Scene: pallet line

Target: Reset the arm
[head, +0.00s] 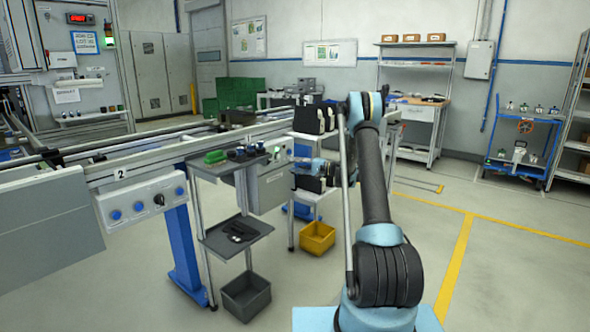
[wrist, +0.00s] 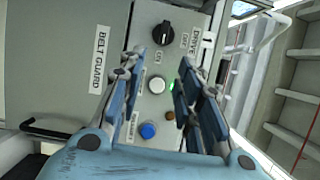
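My arm rises from its light-blue base in the head view, bends at the top and reaches down to the left. My gripper (head: 303,172) is at its end, beside the conveyor line, small and partly hidden by my arm. In the wrist view my gripper (wrist: 160,66) has its two blue fingers spread apart, with nothing between them. Beyond the gap is a grey control panel (wrist: 178,62) with a black knob (wrist: 163,33), a white button (wrist: 157,85), a green light (wrist: 173,86) and a blue button (wrist: 148,130). I cannot tell whether the fingers touch the panel.
A conveyor (head: 150,155) runs along the left. A grey shelf cart (head: 235,235) holds green and dark parts, with a grey bin (head: 246,296) below. A yellow bin (head: 317,238) sits near my gripper. A blue trolley (head: 525,140) stands far right. Floor at right is clear.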

